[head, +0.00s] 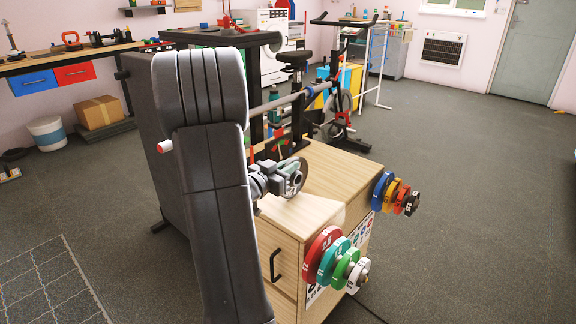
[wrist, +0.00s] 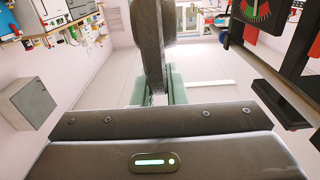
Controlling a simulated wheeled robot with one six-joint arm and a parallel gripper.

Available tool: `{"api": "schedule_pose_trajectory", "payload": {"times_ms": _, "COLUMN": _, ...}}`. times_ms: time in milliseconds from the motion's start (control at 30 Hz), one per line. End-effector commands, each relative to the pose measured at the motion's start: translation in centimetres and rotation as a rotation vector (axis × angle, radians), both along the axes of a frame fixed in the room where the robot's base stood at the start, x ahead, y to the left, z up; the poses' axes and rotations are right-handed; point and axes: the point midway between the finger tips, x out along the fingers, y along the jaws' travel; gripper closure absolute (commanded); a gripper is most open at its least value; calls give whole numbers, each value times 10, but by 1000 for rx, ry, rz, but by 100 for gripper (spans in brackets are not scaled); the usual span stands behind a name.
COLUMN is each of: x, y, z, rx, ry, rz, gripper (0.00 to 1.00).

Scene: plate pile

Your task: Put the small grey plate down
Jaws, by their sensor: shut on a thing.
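The small grey plate (head: 293,178) is a dark disc held on edge, over the wooden cabinet top (head: 325,172) in the head view. My gripper (head: 279,183) is shut on it. In the wrist view the plate (wrist: 147,42) stands edge-on between the pale green fingers of my gripper (wrist: 157,92). I cannot tell whether the plate touches anything below it.
Coloured plates hang on two pegs of the wooden cabinet: a red one (head: 321,254) leads the near row, a blue one (head: 381,190) the far row. A barbell rack and an exercise bike (head: 340,115) stand behind. The floor at right is clear.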

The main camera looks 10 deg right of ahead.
Motion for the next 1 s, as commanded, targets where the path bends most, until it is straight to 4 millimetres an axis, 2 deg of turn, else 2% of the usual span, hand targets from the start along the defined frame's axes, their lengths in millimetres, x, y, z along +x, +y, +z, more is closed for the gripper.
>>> {"api": "schedule_pose_trajectory", "payload": {"times_ms": 133, "x": 1, "y": 0, "z": -1, "rx": -3, "ry": -4, "rz": 0, "gripper": 100}}
{"api": "schedule_pose_trajectory", "payload": {"times_ms": 167, "x": 0, "y": 0, "z": -4, "rx": -1, "ry": 1, "rz": 0, "gripper": 86}}
{"api": "schedule_pose_trajectory", "payload": {"times_ms": 267, "x": 0, "y": 0, "z": -3, "rx": -1, "ry": 1, "rz": 0, "gripper": 67}}
{"api": "schedule_pose_trajectory", "payload": {"times_ms": 633, "x": -1, "y": 1, "z": 2, "rx": 0, "ry": 0, "rz": 0, "gripper": 66}}
{"api": "schedule_pose_trajectory", "payload": {"times_ms": 767, "x": -11, "y": 15, "z": 2, "rx": -1, "ry": 3, "rz": 4, "gripper": 66}}
{"api": "schedule_pose_trajectory", "payload": {"times_ms": 1000, "x": -41, "y": 55, "z": 2, "rx": -1, "ry": 3, "rz": 6, "gripper": 66}}
